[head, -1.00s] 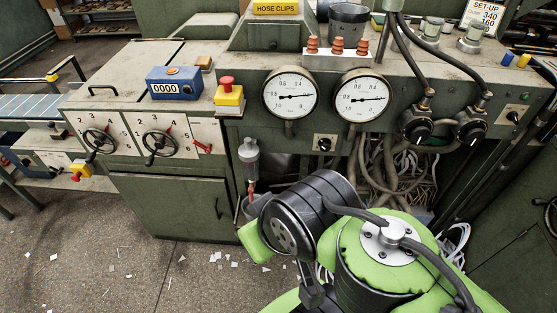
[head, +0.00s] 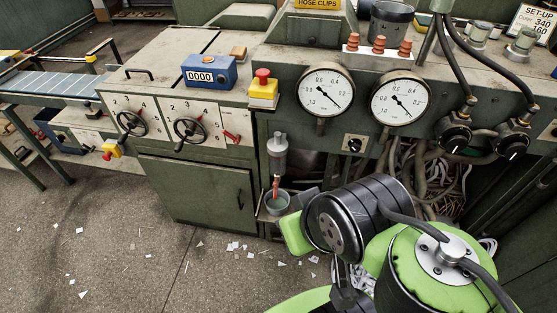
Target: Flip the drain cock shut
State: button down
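A grey cylindrical filter bowl (head: 277,150) hangs on the front of the green machine, left of the gauges. Under it is the drain cock (head: 276,184), with a red part pointing down. It is too small to tell how its lever is set. A small grey cup (head: 277,203) stands right below it. My folded green and black arm fills the lower right, its nearest part just right of the cup and apart from the cock. I cannot make out my gripper's fingers in this view.
Two round gauges (head: 325,91) (head: 400,102) sit on the panel above right, with hoses and cables below. A red and yellow button box (head: 263,89), a counter (head: 208,72) and two handwheels (head: 191,130) are to the left. The floor at front left is clear except for paper scraps.

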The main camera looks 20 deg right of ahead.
aim_at(276, 183)
jog(key=i+u, duration=0.15)
jog(key=u, duration=0.25)
jog(key=i+u, duration=0.1)
jog(key=u, duration=0.25)
jog(key=i+u, duration=0.15)
jog(key=u, duration=0.25)
jog(key=i+u, duration=0.15)
jog(key=u, duration=0.2)
